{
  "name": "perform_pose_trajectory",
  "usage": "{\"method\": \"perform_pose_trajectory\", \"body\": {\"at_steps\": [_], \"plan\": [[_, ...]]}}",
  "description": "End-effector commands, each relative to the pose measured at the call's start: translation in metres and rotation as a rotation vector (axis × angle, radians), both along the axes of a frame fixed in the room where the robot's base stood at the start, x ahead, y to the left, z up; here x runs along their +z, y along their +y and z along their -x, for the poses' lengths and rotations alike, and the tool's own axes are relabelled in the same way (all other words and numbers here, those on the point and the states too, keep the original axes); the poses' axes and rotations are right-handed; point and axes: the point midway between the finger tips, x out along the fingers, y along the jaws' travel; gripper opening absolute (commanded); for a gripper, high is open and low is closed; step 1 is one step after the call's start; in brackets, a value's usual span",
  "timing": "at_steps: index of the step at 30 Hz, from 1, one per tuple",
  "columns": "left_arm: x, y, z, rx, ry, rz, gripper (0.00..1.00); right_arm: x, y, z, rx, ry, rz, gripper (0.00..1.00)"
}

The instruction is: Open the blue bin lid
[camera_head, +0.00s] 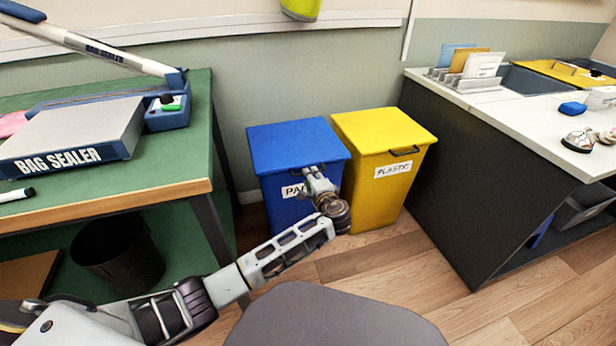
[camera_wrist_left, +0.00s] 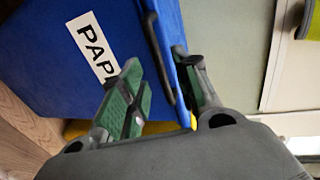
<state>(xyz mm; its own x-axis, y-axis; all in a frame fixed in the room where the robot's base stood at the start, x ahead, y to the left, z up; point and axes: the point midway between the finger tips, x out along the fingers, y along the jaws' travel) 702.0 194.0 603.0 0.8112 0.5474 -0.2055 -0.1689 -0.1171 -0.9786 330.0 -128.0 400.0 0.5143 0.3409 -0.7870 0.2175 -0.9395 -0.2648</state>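The blue bin (camera_head: 277,215) stands on the floor against the wall, with its flat blue lid (camera_head: 295,143) shut. A white label (camera_head: 291,191) starting "PAP" is on its front, partly covered by my gripper. My left gripper (camera_head: 312,172) is at the bin's front, just below the lid's front edge. In the left wrist view, the fingers of my left gripper (camera_wrist_left: 156,68) are apart, one on each side of the dark lid handle (camera_wrist_left: 157,45). A gap shows between the left-hand finger and the handle. I cannot tell whether the other finger touches it. My right gripper is out of view.
A yellow bin (camera_head: 375,180) stands close on the right with its lid shut. A green table (camera_head: 180,160) with a bag sealer (camera_head: 75,135) is on the left, a black waste basket (camera_head: 118,255) under it. A dark-sided counter (camera_head: 450,180) is on the right.

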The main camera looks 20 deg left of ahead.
Motion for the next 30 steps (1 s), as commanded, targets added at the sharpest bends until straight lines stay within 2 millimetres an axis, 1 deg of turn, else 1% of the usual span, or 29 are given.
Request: {"method": "perform_pose_trajectory", "body": {"at_steps": [3, 10, 15, 24, 26, 30], "plan": [[-0.004, 0.009, -0.012, 0.000, -0.001, -0.001, 0.32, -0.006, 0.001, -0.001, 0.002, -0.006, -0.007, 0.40], [-0.009, 0.020, -0.029, 0.000, 0.001, -0.001, 0.32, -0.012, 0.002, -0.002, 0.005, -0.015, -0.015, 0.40], [-0.009, 0.023, -0.034, 0.000, 0.001, -0.001, 0.32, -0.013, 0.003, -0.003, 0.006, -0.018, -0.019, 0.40], [-0.009, 0.024, -0.034, 0.000, 0.000, 0.000, 0.32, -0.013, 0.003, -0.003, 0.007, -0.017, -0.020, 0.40], [-0.009, 0.024, -0.034, 0.000, 0.001, -0.001, 0.25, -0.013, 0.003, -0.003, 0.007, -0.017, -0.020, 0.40], [-0.009, 0.023, -0.034, 0.000, 0.001, 0.000, 0.07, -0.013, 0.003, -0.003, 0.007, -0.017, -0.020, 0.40]]}}
